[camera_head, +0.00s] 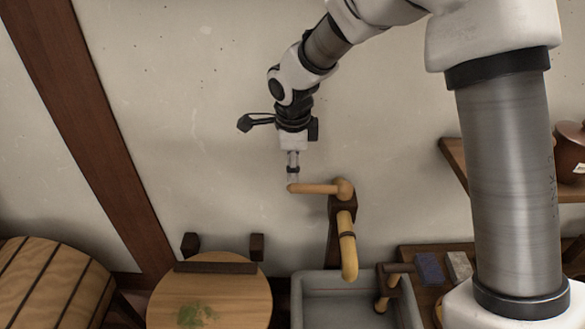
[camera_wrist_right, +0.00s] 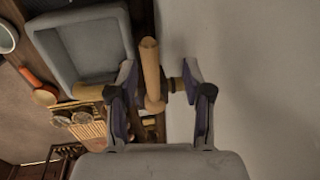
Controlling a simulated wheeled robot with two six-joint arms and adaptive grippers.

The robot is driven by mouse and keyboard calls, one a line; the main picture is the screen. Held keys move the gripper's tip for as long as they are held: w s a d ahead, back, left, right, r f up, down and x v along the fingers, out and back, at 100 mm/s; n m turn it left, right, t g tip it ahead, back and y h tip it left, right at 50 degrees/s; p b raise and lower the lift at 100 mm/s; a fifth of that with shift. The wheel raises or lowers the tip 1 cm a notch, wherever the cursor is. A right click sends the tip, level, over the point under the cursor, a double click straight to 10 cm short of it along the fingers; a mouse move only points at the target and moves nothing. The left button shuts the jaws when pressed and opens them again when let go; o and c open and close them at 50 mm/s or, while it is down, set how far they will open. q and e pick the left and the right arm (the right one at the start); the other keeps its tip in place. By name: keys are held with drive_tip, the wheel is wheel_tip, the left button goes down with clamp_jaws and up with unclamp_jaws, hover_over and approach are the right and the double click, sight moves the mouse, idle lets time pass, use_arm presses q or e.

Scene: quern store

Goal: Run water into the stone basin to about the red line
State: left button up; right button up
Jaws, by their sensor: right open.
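The grey stone basin (camera_head: 308,285) stands at the bottom centre of the head view, cut off by the lower edge. It also shows at upper left in the wrist view (camera_wrist_right: 40,50). A curved yellowish spout (camera_head: 348,252) hangs over it; I see no water running. A wooden tap lever (camera_head: 314,188) points left from its pivot above the spout. My right gripper (camera_head: 293,178) is open just above the lever's left end. In the wrist view the lever (camera_wrist_right: 150,65) appears between the open fingers (camera_wrist_right: 160,88); I cannot tell whether they touch it.
A barrel (camera_head: 40,285) stands at left. A round wooden top (camera_head: 235,305) with green leaves (camera_head: 195,314) is left of the basin. Blue (camera_head: 430,268) and grey (camera_head: 458,267) blocks lie right of it. A brown pot (camera_head: 569,150) sits on the right shelf. The wall is close behind.

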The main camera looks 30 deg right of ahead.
sight(293, 186)
drive_tip(key=s+f, duration=0.1)
drive_tip(key=a+f+p, duration=0.1)
drive_tip(key=f, duration=0.1)
drive_tip(key=shift+s+a, duration=0.1)
drive_tip(key=shift+s, duration=0.3)
drive_tip(key=w+f, duration=0.1)
drive_tip(key=w+d+f, duration=0.1)
drive_tip(key=f, duration=0.1)
drive_tip(key=shift+d+f+p, duration=0.15)
drive_tip(key=shift+f+p, duration=0.15)
drive_tip(key=shift+p, duration=0.05)
drive_tip(key=shift+s+r, duration=0.15)
drive_tip(key=shift+s+a+r, duration=0.15)
drive_tip(key=shift+s+a, duration=0.1)
drive_tip(key=c, duration=0.5)
clamp_jaws()
use_arm(q)
drive_tip(key=shift+s+a+r, duration=0.2)
drive_tip(key=shift+s+r, duration=0.2)
drive_tip(key=shift+r, duration=0.15)
drive_tip(key=shift+s+a+r, duration=0.15)
drive_tip(key=shift+s+r, duration=0.2)
drive_tip(key=shift+r, duration=0.2)
